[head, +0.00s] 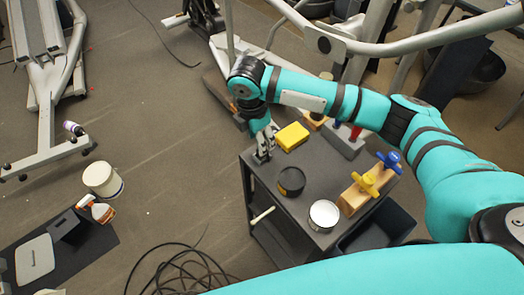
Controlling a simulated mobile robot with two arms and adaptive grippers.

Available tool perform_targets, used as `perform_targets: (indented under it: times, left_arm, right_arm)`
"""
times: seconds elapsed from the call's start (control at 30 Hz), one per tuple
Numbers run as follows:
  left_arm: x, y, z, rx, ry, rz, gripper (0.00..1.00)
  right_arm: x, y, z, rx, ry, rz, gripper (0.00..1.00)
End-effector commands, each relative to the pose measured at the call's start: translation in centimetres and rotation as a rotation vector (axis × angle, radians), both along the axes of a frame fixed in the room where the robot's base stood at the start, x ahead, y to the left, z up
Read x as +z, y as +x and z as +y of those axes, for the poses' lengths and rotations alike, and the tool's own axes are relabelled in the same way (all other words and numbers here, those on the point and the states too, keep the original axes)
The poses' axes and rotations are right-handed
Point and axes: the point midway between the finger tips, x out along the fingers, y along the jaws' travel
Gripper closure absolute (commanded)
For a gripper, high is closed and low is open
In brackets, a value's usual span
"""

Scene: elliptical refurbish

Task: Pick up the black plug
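I cannot make out a black plug for certain. My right arm reaches in from the right, and its gripper (264,152) points down at the far left corner of the dark cart (266,183). The fingers are small and partly merge with the dark cart, so I cannot tell whether they are open, shut or holding something. A coil of black cable (185,268) lies on the floor left of the cart; no plug end is clear on it. My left gripper is out of view.
On the cart are a yellow sponge-like block (292,137), a black round tin (291,181), a white-topped can (323,215) and a wooden block (359,194) with blue and yellow clamps. Gym machine frames stand behind. A white bucket (102,179) stands on the floor at left.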

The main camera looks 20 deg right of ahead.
Motion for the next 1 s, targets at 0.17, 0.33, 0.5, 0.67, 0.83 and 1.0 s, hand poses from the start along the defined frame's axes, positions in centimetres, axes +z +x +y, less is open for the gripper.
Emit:
perform_targets:
  times: [0.17,0.33,0.5,0.67,0.83,1.0]
  left_arm:
    - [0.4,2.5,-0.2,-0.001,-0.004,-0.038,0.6]
    - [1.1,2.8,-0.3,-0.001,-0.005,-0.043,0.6]
    - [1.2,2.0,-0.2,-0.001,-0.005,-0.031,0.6]
    - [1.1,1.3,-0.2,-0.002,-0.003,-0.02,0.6]
    - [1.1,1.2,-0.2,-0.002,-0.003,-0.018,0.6]
    - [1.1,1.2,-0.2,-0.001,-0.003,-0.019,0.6]
  right_arm:
    - [-1.1,0.1,-0.3,-0.001,-0.003,0.001,0.52]
    - [-3.3,0.5,-1.0,-0.002,-0.003,0.003,0.52]
    - [-5.4,0.6,-1.2,0.001,-0.002,0.002,0.52]
    - [-5.8,0.7,-1.2,0.002,-0.001,-0.001,0.52]
    - [-5.8,0.7,-1.2,0.001,-0.001,-0.001,0.58]
    - [-5.7,0.7,-1.2,0.001,-0.001,-0.001,0.81]
